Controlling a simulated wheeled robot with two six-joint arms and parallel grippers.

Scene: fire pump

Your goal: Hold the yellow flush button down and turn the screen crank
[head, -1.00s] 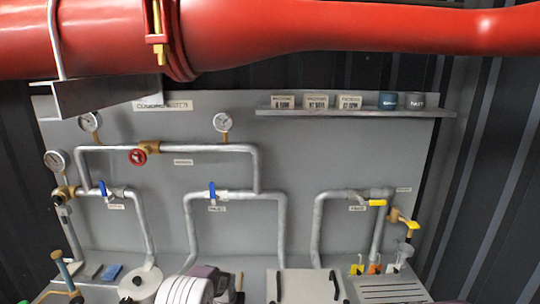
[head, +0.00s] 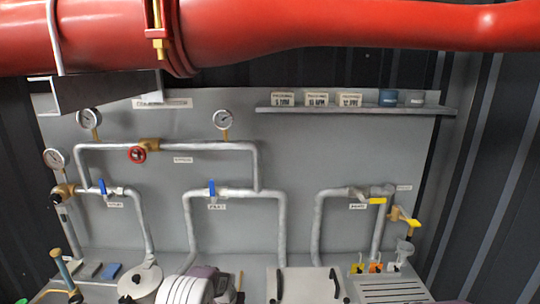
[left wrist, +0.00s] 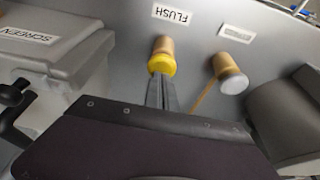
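In the left wrist view, the yellow flush button (left wrist: 162,63) is a round yellow cap on a brass-coloured stem, under a FLUSH label (left wrist: 172,14). My left gripper (left wrist: 161,82) has its dark fingers together, with the tips at the yellow cap. They look to be touching it; how far the button is pressed in cannot be told. A grey box with a SCREEN label (left wrist: 27,35) is at the left. A black crank-like part (left wrist: 14,112) at its side is partly cut off by the picture edge. My right gripper is not in view.
A second stem with a pale cap (left wrist: 234,82) stands right of the button, and a grey rounded housing (left wrist: 290,115) is farther right. The head view shows a pipe panel (head: 290,120) with gauges and valves, under a big red pipe (head: 300,25).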

